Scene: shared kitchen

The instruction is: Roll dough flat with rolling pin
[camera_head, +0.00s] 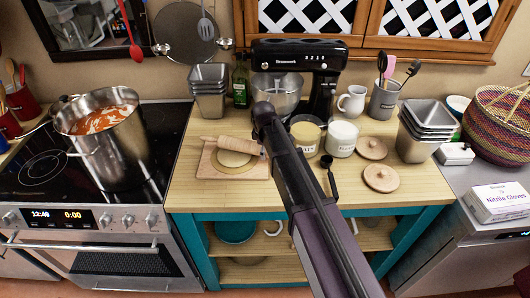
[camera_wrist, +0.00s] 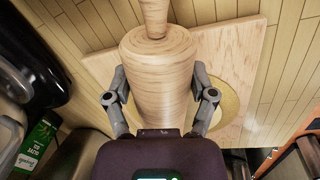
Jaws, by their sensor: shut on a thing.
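A wooden rolling pin (camera_head: 228,144) lies over a flat round of dough (camera_head: 233,159) on a square wooden board (camera_head: 206,171) on the counter. In the wrist view my gripper (camera_wrist: 160,95) is shut on the rolling pin (camera_wrist: 157,65), with one finger on each side of its barrel. The dough (camera_wrist: 228,103) shows to the right of the pin there, on the board (camera_wrist: 250,45). In the head view my arm comes in from the lower right, and the gripper is hard to make out. I cannot tell whether the pin touches the dough.
A stand mixer (camera_head: 322,62) with a metal bowl (camera_head: 275,92) stands behind the arm. A canister (camera_head: 341,138), wooden lids (camera_head: 381,178) and metal tins (camera_head: 427,130) fill the right. A pot (camera_head: 103,135) is on the stove at left. The counter front is clear.

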